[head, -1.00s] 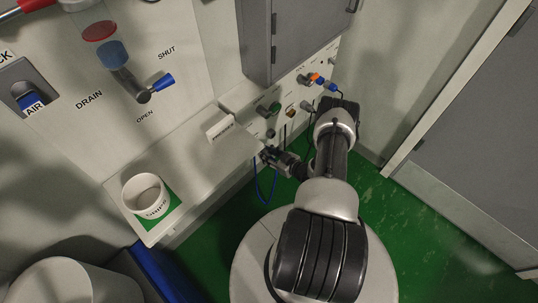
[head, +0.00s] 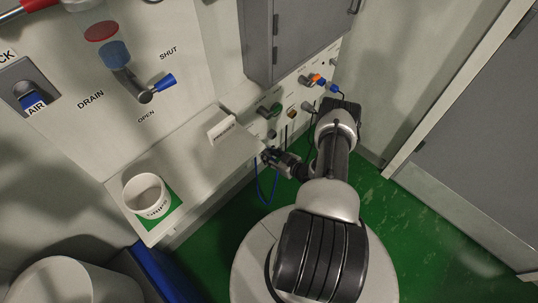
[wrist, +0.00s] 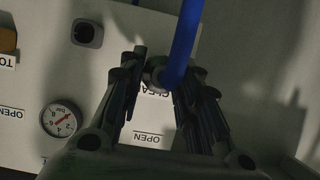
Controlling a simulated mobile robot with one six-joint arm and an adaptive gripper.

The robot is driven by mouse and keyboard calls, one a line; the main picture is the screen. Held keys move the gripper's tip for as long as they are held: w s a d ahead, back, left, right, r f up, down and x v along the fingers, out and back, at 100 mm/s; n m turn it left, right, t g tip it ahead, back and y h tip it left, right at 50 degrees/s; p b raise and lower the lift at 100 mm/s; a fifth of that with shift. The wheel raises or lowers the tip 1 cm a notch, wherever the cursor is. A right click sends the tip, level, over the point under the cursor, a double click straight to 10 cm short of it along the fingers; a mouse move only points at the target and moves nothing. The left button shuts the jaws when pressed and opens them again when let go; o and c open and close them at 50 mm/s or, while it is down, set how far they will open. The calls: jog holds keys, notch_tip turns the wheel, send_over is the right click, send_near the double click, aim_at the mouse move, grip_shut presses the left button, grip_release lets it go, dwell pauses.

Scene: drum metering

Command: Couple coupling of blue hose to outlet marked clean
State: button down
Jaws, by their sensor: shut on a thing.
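My gripper (wrist: 157,88) is shut on the coupling (wrist: 155,73) of the blue hose, right in front of the white panel. The blue hose (wrist: 184,40) runs up from the coupling in the wrist view. In the head view the hose (head: 267,187) hangs in a loop below my gripper (head: 268,154). A label (wrist: 157,92) reading "CLEA", partly covered, shows on the panel just behind the coupling and fingers. The outlet itself is hidden there, so I cannot tell whether the coupling touches it or is seated.
A pressure gauge (wrist: 61,119) and a dark square socket (wrist: 87,33) are on the panel to the left. A grey cabinet (head: 292,38) hangs above the fittings. A white cup (head: 146,195) stands on the shelf at left. Green floor (head: 430,225) is clear at right.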

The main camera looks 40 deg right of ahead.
aim_at(268, 153)
jog(key=shift+w+a, duration=0.15)
jog(key=shift+w, duration=1.5)
jog(key=c, duration=1.1)
grip_release()
jog(key=shift+s, duration=0.15)
jog(key=a+v, duration=0.1)
jog(key=v, duration=1)
jog(key=shift+s+d+r, duration=0.2)
jog(key=shift+s+d, duration=0.15)
jog(key=shift+d, duration=0.15)
